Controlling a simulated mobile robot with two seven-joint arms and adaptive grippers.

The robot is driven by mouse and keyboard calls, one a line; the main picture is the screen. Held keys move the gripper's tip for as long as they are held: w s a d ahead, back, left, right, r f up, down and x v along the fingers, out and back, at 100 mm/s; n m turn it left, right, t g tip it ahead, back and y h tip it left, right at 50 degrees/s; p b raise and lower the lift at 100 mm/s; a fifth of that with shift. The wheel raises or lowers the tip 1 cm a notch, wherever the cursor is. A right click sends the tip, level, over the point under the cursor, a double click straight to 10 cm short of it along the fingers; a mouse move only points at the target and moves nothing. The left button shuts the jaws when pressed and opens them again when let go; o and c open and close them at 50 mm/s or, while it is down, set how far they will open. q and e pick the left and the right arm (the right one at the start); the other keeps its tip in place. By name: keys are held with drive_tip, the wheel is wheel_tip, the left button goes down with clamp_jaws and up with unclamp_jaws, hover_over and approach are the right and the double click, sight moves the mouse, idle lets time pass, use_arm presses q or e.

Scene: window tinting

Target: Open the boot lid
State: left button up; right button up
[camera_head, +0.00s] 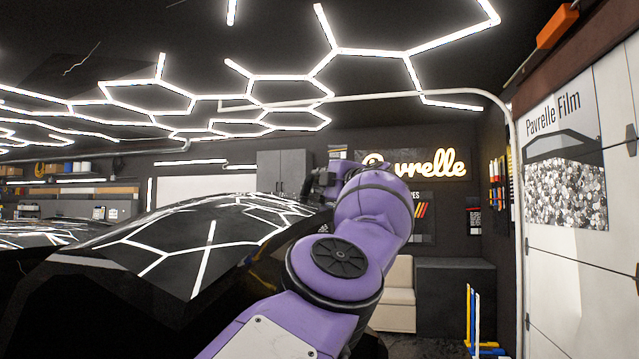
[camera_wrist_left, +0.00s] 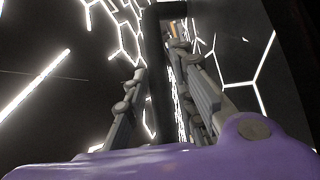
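The black car's glossy rear (camera_head: 205,235) fills the left of the head view and mirrors the ceiling lights. Its sharp lower edge overhangs a dark area; I cannot tell how far the boot lid is raised. My purple arm rises from the bottom, with my left gripper (camera_head: 322,183) small and dark at its far end, near the panel's right edge. In the left wrist view, the left gripper's grey fingers (camera_wrist_left: 155,85) stand apart. A dark bar (camera_wrist_left: 157,60) runs between them; whether they touch it is unclear. My right gripper is not in view.
A pale seat (camera_head: 398,295) and a dark cabinet (camera_head: 455,300) stand behind the arm. A white panelled door (camera_head: 585,250) is at the right. Shelves (camera_head: 75,190) line the far left wall.

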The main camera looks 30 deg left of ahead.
use_arm(q)
drive_tip(key=shift+v, duration=0.9)
drive_tip(key=r+v, duration=0.1)
drive_tip(key=v, duration=0.9)
drive_tip(key=shift+f, duration=0.5)
